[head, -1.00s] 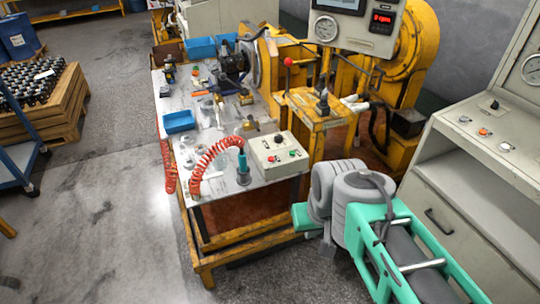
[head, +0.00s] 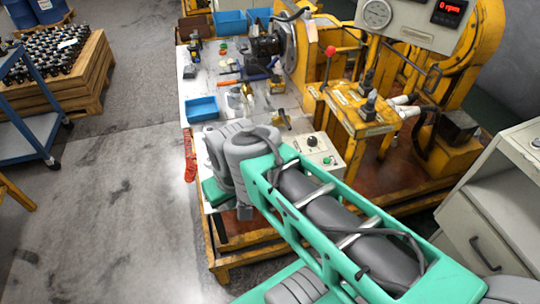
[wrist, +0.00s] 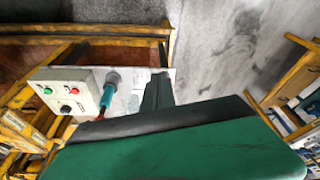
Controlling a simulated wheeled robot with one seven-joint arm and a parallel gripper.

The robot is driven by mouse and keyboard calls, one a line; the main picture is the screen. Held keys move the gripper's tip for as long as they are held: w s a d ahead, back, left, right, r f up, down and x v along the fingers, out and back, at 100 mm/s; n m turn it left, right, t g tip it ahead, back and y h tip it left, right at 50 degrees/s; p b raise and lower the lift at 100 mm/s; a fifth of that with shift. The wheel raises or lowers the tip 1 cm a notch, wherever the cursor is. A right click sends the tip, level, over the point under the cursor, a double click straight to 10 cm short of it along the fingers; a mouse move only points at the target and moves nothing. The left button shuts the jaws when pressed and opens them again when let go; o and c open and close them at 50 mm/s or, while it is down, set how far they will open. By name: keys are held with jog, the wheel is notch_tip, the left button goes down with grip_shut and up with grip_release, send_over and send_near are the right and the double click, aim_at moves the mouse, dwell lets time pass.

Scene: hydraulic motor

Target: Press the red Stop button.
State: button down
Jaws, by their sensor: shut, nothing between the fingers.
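The white control box (head: 330,155) sits on the workbench's near right corner, largely covered by my arm in the head view. Its green button (head: 326,160) and black knob (head: 312,141) show there, but the red Stop button is hidden. In the wrist view the box is at the left, with the red Stop button (wrist: 85,89), a green button (wrist: 47,91) and a black knob (wrist: 65,109). My gripper (wrist: 157,92) shows as a dark, closed tip right of the box, apart from the red button in the picture. It holds nothing.
A blue tray (head: 202,108) and loose tools lie on the bench.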

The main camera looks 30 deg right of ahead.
jog(key=shift+w, duration=0.1)
jog(key=w+d+f+n+t+p, duration=0.1)
jog(key=w+d+n+p, duration=0.15)
jog(key=w+d, duration=0.4)
jog(key=w+d+f+n+t+p, duration=0.1)
jog(key=w+d+n+t+p, duration=0.2)
jog(key=d, duration=0.7)
jog(key=d+f+n+t, duration=0.2)
jog(key=d, duration=1.2)
jog(key=shift+d+f+h, duration=0.2)
jog(key=shift+d+h, duration=0.1)
jog(key=shift+h, duration=0.1)
jog(key=shift+f, duration=0.1)
